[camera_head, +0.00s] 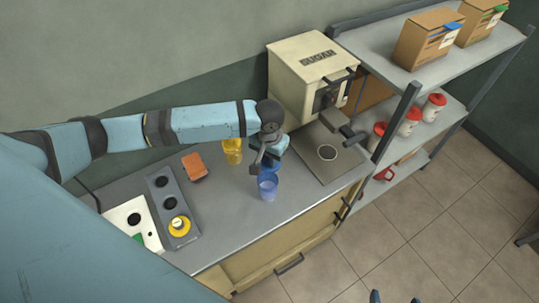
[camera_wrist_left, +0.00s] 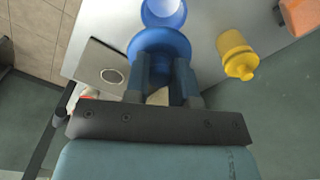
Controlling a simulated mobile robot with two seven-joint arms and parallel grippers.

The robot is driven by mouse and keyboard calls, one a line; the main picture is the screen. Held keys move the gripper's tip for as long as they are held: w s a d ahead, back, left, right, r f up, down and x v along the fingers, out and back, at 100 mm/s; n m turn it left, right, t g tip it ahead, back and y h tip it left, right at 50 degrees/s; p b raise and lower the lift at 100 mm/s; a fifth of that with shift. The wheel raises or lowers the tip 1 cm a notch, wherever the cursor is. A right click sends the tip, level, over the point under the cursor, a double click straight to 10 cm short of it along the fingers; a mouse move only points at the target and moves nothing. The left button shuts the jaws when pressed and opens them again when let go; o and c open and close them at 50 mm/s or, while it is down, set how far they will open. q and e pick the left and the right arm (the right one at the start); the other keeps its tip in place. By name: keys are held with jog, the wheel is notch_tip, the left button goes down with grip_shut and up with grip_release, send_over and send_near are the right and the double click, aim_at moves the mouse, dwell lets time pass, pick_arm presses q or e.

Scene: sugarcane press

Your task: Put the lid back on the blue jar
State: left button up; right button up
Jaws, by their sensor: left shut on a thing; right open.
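The blue jar (camera_head: 268,189) stands open on the grey counter near its front edge. It also shows in the left wrist view (camera_wrist_left: 163,11), at the top, with its pale inside visible. My left gripper (camera_head: 268,158) is shut on the blue lid (camera_head: 271,165), seen in the left wrist view (camera_wrist_left: 158,43) between the fingertips. The lid is close to the jar, behind it in the head view, and not seated on it. Its exact height above the counter is hard to tell. The tips of my right gripper (camera_head: 395,299) show at the bottom edge, apart and empty.
A yellow jar (camera_head: 232,150) stands behind the lid. The sugar machine (camera_head: 305,70) stands at the back right, beside a shelf (camera_head: 440,65). Counter left of the jar is clear.

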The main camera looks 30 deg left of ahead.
aim_at(267, 163)
pick_arm(q)
jog(key=shift+s+a+f, duration=0.1)
jog(key=shift+s+f, duration=0.05)
jog(key=shift+f, duration=0.25)
jog(key=shift+s+a+f, duration=0.1)
jog(key=shift+f, duration=0.55)
notch_tip(267, 163, down, 3)
jog(key=b, duration=0.4)
jog(key=shift+f+b, duration=0.6)
jog(key=shift+b, duration=0.35)
jog(key=shift+f, duration=0.95)
